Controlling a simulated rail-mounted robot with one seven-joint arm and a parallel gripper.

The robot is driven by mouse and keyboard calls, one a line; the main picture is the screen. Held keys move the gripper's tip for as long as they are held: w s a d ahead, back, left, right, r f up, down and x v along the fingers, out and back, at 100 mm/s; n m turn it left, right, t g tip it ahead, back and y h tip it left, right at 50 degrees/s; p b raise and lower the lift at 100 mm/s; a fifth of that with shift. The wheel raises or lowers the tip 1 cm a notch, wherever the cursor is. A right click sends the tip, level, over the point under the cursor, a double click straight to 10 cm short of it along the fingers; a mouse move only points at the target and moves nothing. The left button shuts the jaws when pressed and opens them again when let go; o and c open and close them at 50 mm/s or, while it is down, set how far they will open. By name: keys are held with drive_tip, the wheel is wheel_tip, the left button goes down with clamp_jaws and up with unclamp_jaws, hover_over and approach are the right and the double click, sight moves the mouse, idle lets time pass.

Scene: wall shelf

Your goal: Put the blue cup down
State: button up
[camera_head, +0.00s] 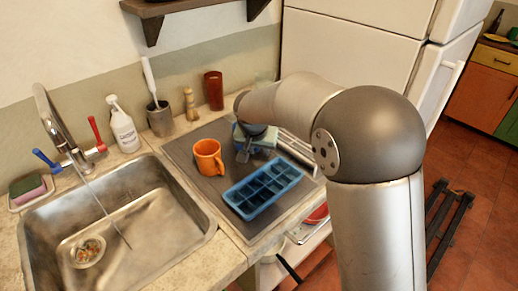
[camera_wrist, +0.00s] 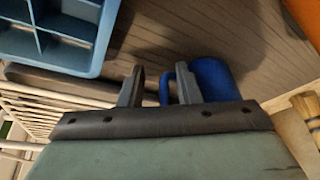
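The blue cup (camera_wrist: 213,78) shows in the wrist view just beyond my gripper (camera_wrist: 158,85), on or close above the dark ribbed board (camera_wrist: 190,30). Its handle (camera_wrist: 166,84) lies in the gap between my two fingers. The right finger overlaps the cup's side, and a gap shows between the left finger and the handle. My gripper is open. In the head view my gripper (camera_head: 243,156) is low over the back right of the board, and my arm and hand largely hide the cup.
An orange mug (camera_head: 208,157) and a blue compartment tray (camera_head: 262,190) stand on the board near my gripper. A white wire rack (camera_head: 297,150) is to the right. The sink (camera_head: 130,225) is left.

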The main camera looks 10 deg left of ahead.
drive_tip(key=shift+r, duration=0.1)
drive_tip(key=shift+r, duration=0.25)
drive_tip(key=v, duration=1.2)
drive_tip(key=s+d+f+g, duration=0.15)
drive_tip(key=s+d, duration=0.25)
drive_tip(key=d, duration=0.5)
drive_tip(key=s+d+f+g, duration=0.1)
drive_tip(key=s+d+f, duration=0.1)
drive_tip(key=s+d, duration=0.5)
drive_tip(key=s+d+f+g, duration=0.1)
drive_tip(key=s+d+f, duration=0.3)
drive_tip(key=s+d, duration=0.2)
drive_tip(key=s+d+f+g, duration=0.1)
drive_tip(key=s+d+f, duration=0.2)
drive_tip(key=s+d, duration=0.3)
drive_tip(key=s, duration=0.2)
drive_tip(key=shift+s+f+n, duration=0.3)
drive_tip(key=shift+s+f, duration=0.1)
